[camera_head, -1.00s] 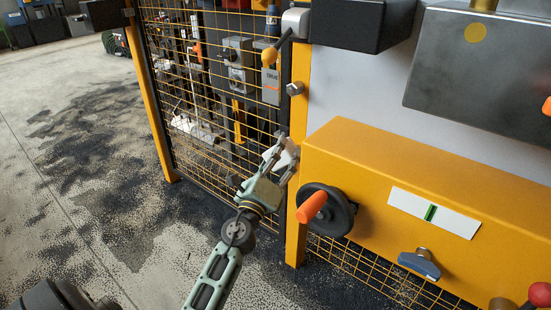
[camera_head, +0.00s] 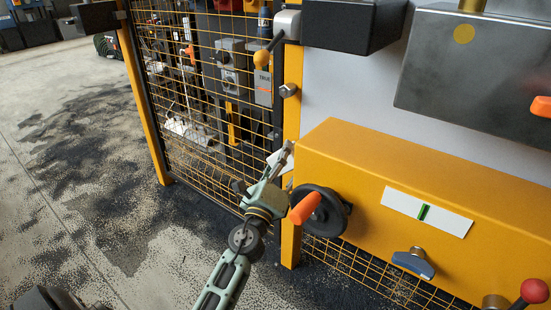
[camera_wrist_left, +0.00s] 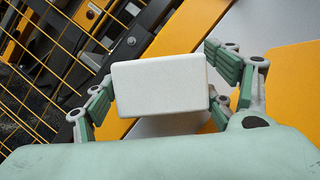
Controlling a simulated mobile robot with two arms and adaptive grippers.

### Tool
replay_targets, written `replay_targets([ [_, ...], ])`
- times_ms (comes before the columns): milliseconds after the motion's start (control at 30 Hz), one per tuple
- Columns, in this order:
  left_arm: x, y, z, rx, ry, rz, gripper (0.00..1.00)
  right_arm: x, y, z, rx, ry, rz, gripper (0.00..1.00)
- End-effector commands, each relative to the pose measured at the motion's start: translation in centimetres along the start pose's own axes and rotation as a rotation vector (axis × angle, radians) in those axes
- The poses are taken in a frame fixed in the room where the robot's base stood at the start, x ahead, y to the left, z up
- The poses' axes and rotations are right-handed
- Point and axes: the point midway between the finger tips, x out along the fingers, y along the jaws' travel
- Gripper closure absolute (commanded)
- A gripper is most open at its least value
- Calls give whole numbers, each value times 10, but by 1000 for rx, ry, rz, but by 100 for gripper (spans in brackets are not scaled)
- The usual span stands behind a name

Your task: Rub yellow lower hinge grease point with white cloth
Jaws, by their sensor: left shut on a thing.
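My left gripper (camera_head: 279,161) is shut on the white cloth, which looks like a flat white block with rounded edges. The cloth (camera_wrist_left: 160,86) fills the middle of the left wrist view, with a green finger at each side. In the head view the cloth (camera_head: 272,157) is partly hidden by the fingers. It is in front of the yellow post (camera_head: 290,235) at the mesh door's right edge; I cannot tell whether it touches. I cannot make out the yellow lower hinge grease point; the gripper may hide it. My right gripper is not in view.
A black handwheel with an orange grip (camera_head: 305,208) is close to the right of my left gripper, on the yellow housing (camera_head: 345,165). The yellow mesh door (camera_head: 205,130) is to the left.

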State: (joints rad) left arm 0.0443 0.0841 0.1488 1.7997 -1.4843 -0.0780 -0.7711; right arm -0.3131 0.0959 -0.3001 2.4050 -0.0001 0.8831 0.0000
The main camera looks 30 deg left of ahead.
Motion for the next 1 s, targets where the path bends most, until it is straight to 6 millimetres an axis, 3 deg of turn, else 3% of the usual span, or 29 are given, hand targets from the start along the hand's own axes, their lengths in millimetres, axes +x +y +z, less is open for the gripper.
replay_targets([
  [300, -3, -6, -6, 0, 4, -4, 43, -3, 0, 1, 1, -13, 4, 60],
  [733, 6, 20, 18, 1, 1, -1, 43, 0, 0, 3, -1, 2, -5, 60],
  [1000, 7, 22, 22, 0, 0, -1, 43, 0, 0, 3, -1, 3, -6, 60],
])
